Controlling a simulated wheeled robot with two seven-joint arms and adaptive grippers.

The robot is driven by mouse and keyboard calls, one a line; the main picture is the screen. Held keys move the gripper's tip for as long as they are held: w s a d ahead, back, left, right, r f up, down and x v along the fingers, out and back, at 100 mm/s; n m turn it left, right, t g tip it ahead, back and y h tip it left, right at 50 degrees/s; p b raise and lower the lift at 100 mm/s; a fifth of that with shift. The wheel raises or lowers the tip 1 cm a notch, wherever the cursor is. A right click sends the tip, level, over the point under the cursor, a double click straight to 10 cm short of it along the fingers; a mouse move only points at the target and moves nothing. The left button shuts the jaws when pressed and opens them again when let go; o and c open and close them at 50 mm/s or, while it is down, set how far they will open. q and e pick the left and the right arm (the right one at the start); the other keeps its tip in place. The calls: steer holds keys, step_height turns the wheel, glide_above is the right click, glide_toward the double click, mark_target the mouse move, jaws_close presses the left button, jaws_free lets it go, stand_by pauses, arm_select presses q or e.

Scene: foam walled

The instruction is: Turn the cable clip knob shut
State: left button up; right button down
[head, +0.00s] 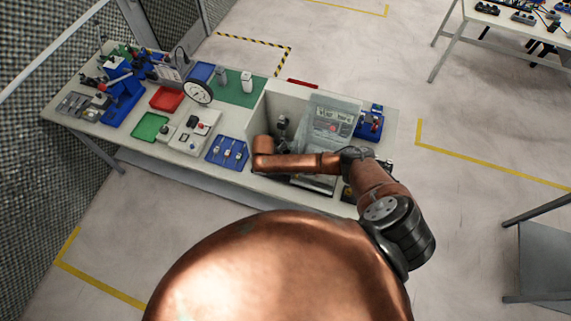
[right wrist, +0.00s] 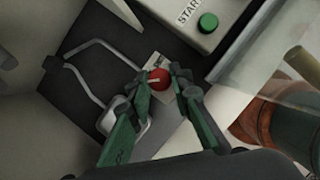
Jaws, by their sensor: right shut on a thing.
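The cable clip knob (right wrist: 158,78) is a small red round knob with a pale pointer line across it. It sits on a light plate (right wrist: 150,65) on a dark floor, seen in the right wrist view. My right gripper (right wrist: 160,76) has its green fingertips on either side of the knob and is shut on it. In the head view my right arm reaches into the walled enclosure (head: 263,105) on the bench; the knob and fingertips cannot be made out there. My left gripper is not in view.
A box with a green START button (right wrist: 208,22) stands close beyond the knob. A bent metal bar (right wrist: 85,52) lies to the left. A clear panel (right wrist: 270,65) is at the right. The bench's left half holds blue trays (head: 228,151), a red tray (head: 166,98) and a gauge (head: 199,92).

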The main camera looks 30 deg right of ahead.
steer(key=m+g, duration=0.1)
steer(key=m, duration=0.3)
steer(key=shift+w+g, duration=0.1)
steer(key=shift+g, duration=0.2)
steer(key=m, duration=0.2)
steer(key=m+g+y, duration=0.1)
steer(key=m, duration=0.1)
steer(key=shift+w+m+g, duration=0.1)
steer(key=shift+m+g, duration=0.2)
stand_by(0.4)
steer(key=c, duration=1.7)
jaws_free()
steer(key=shift+c, duration=0.2)
steer(key=shift+d, duration=0.1)
steer(key=shift+r, duration=0.1)
step_height(320, 180, up, 10)
